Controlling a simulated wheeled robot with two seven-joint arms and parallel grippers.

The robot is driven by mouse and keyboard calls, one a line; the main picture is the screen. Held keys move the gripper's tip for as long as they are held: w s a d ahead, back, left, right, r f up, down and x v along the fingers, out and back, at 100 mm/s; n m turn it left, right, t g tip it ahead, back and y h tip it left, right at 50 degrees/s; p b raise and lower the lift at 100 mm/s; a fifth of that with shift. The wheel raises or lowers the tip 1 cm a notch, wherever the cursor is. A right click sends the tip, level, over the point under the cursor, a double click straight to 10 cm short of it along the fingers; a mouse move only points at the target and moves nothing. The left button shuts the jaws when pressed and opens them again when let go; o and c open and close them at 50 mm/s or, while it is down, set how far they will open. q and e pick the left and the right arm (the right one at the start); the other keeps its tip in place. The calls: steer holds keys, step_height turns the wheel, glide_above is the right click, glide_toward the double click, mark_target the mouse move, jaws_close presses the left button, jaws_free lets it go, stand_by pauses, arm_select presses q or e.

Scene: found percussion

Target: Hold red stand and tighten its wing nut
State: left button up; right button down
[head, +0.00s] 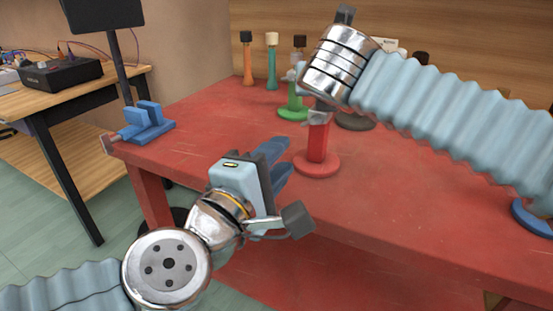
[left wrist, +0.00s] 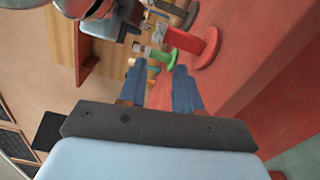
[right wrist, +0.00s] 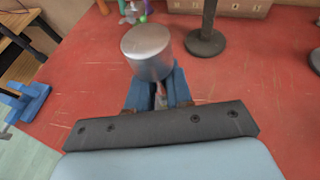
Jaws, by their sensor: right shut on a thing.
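The red stand (head: 318,145) stands upright on a round base on the red table, with grey metal at its top. It also shows in the left wrist view (left wrist: 206,46). I cannot make out the wing nut.
A green stand (head: 292,108) and a dark round base (head: 355,121) are close behind the red stand. Orange and teal stands stand further back. A blue holder (head: 148,122) sits at the table's left corner, and a blue base (head: 532,218) at the right. The table (head: 400,215) is clear in front.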

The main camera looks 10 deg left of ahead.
mark_target(310, 125)
arm_select(q)
steer(key=o, duration=0.4)
steer(key=shift+r, duration=0.15)
steer(key=shift+o, duration=1)
steer(key=shift+a+r+m, duration=0.2)
steer(key=shift+r+m, duration=0.15)
steer(key=shift+m, duration=0.45)
steer(key=shift+o, duration=0.5)
steer(key=shift+s+r+m+t+h, duration=0.15)
steer(key=shift+r+m+t+h, duration=0.25)
steer(key=shift+m, duration=0.6)
steer(key=w+d+m, duration=0.1)
steer(key=w+m, duration=0.3)
steer(key=w+d+f+m, duration=0.1)
steer(key=w+d+m, duration=0.1)
steer(key=w+m, duration=0.1)
steer(key=w+d+m, duration=0.1)
steer(key=w+m, duration=0.3)
steer(key=m, duration=0.1)
steer(key=shift+w+d+f+g+y, duration=0.15)
steer(key=shift+w+f+g+y, duration=0.2)
steer(key=shift+g+y, duration=0.05)
